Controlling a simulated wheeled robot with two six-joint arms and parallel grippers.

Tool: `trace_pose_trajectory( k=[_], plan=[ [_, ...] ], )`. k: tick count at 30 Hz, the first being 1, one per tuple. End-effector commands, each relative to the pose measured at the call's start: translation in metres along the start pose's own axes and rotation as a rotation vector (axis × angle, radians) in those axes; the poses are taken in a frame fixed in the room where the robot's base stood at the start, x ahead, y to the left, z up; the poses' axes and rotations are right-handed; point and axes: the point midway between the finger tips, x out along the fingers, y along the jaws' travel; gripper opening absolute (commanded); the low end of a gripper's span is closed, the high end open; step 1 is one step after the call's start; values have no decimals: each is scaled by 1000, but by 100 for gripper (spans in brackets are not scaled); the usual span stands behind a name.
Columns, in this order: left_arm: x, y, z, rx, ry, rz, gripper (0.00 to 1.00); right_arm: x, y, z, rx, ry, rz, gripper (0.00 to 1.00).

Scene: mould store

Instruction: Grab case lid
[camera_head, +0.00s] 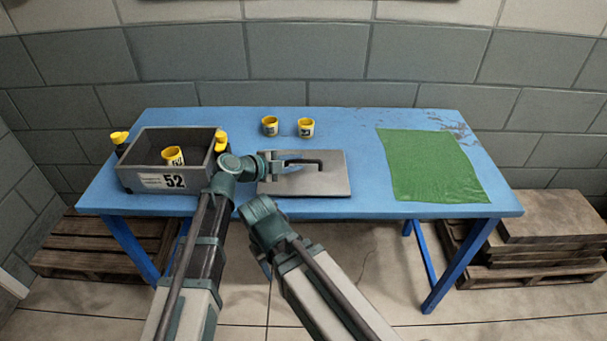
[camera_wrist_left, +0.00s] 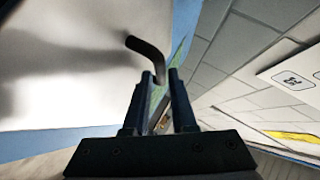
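The case lid (camera_head: 330,182) is a flat grey plate lying on the blue table, right of the case. Its dark bent handle (camera_head: 313,163) stands up from it and also shows in the left wrist view (camera_wrist_left: 146,46). My left gripper (camera_head: 299,161) is at the handle's left end, fingers slightly apart. In the left wrist view the handle's end reaches between the fingertips (camera_wrist_left: 161,76); firm contact on both sides does not show. The open grey case (camera_head: 128,180), marked 52, holds a yellow-topped cup (camera_head: 173,156). My right gripper is not visible.
Two more yellow-topped cups (camera_head: 270,126) (camera_head: 306,128) stand behind the lid. A green cloth (camera_head: 432,165) lies at the right on the blue table (camera_head: 365,202). My right arm's links are in front of the table. A brick wall stands behind.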

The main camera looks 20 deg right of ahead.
Motion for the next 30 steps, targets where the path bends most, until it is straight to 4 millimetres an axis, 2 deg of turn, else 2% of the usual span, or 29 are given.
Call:
trace_pose_trajectory(
  k=[1, 6, 13, 17, 30],
  plan=[
    [12, 2, 3, 1, 2, 1, 25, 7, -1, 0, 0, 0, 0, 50],
    [31, 1, 2, 0, 1, 1, 25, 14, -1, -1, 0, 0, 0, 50],
    [31, 0, 1, 0, 0, 0, 23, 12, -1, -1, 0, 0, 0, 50],
    [31, 0, 1, 0, 0, 0, 0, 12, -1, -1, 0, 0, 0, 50],
    [30, 0, 1, 0, 0, 1, 0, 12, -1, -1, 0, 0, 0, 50]
  ],
)
